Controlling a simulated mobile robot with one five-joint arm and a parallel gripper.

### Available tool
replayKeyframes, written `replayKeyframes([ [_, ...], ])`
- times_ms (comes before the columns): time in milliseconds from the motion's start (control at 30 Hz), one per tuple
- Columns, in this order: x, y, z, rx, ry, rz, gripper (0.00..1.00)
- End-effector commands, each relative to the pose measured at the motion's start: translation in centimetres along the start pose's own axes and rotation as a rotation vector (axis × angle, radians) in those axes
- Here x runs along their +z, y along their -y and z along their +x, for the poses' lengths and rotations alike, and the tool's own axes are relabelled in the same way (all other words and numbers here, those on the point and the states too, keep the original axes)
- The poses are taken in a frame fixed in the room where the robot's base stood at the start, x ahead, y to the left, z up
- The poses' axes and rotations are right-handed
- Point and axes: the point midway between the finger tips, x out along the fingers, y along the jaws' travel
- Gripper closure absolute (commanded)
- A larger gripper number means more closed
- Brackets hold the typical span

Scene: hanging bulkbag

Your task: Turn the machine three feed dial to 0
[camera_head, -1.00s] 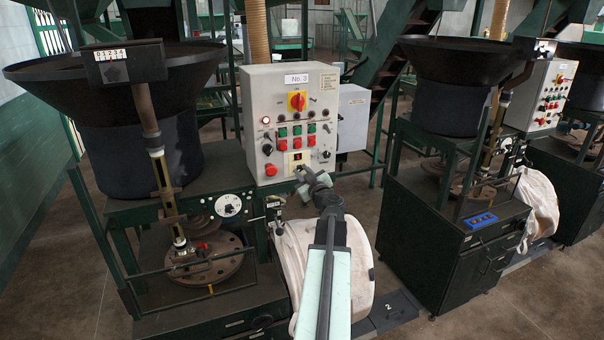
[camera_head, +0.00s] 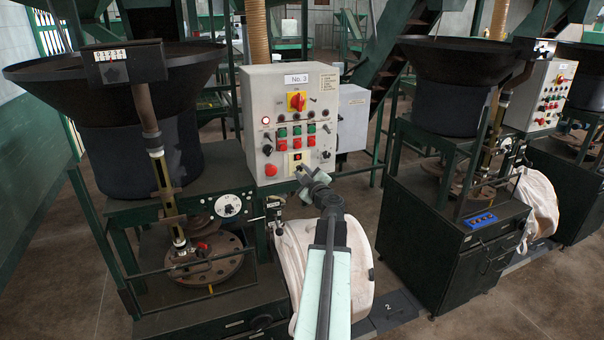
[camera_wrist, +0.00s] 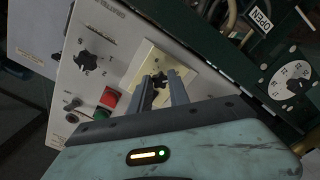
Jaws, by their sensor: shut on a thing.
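The panel marked No. 3 (camera_head: 262,90) stands upright at centre in the head view. A cream plate with a small black knob sits low on it; in the wrist view the plate (camera_wrist: 133,68) and the knob (camera_wrist: 158,81) show close up. My gripper (camera_head: 302,172) reaches the plate, and in the wrist view its two fingers (camera_wrist: 167,78) are closed around the knob. The fingers partly hide the knob, and I cannot read its setting. A separate white round dial (camera_head: 228,206) with a black centre is on the machine's front, apart from my gripper; it also shows in the wrist view (camera_wrist: 290,81).
Above the plate are red and green buttons (camera_head: 297,136) and a red rotary switch (camera_head: 297,101). Another black knob (camera_wrist: 88,63) is near my fingers. A white bag (camera_head: 300,255) hangs below my arm.

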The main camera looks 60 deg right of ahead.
Motion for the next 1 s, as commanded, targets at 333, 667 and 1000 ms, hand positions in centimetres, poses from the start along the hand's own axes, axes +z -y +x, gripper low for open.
replayKeyframes([
  [333, 0.0, 0.0, 0.0, -0.001, -0.001, 0.000, 0.56],
  [667, 0.0, 0.0, -0.4, 0.000, 0.000, 0.001, 0.56],
  [1000, -0.1, 0.1, -6.2, 0.002, 0.002, 0.001, 0.56],
])
